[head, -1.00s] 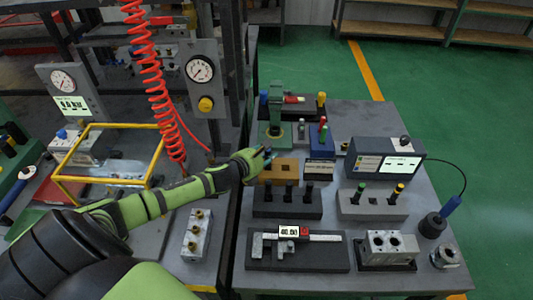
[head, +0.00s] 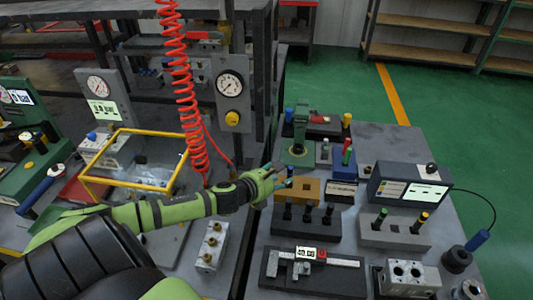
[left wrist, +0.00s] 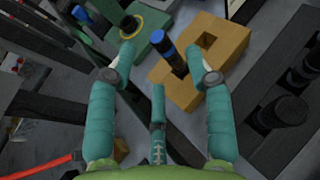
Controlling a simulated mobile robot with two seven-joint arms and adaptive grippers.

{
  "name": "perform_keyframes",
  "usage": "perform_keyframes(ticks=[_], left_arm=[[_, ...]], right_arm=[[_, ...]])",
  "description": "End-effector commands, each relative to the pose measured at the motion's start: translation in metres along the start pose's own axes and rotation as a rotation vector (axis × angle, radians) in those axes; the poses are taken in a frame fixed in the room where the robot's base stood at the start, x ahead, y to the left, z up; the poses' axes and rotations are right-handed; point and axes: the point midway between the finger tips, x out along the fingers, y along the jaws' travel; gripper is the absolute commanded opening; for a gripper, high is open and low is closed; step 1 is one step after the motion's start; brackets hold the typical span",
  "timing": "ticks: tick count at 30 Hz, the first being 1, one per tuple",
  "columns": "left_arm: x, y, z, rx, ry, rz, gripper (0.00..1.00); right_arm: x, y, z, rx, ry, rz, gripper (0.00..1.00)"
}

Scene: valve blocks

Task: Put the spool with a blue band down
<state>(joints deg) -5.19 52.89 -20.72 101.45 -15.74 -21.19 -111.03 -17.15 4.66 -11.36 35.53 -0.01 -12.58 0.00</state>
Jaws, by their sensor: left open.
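The spool with a blue band (left wrist: 168,50) stands in the tan block (left wrist: 222,48), which has a square opening beside it. In the head view the blue band (head: 290,171) shows small at the left edge of the tan block (head: 307,190). My left gripper (head: 280,176) is open beside the block. In the left wrist view its teal fingers (left wrist: 163,58) are spread, with the spool showing between their tips and no clear contact. The spool's lower end is hidden in the block. My right gripper is not in view.
A black block with dark pegs (head: 306,222) and a grey block with green- and yellow-topped pegs (head: 394,232) stand in front. A green press (head: 299,150) stands behind, a meter box (head: 408,186) to the right. A yellow frame (head: 130,165) and a red coiled hose (head: 186,90) are left.

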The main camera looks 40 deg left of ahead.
Motion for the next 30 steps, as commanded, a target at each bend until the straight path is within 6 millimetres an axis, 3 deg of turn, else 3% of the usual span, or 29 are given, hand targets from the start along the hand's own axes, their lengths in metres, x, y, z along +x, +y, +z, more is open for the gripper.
perform_keyframes(ticks=[6, 12, 30], left_arm=[[-0.037, -0.001, -0.002, 0.003, 0.003, -0.003, 0.52], [-0.058, 0.0, -0.001, 0.001, 0.002, -0.001, 0.52], [-0.069, -0.001, 0.001, 0.001, -0.002, -0.001, 0.52]], right_arm=[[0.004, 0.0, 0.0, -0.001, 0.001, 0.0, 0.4], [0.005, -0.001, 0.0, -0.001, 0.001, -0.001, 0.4], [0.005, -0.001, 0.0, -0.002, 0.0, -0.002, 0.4]])
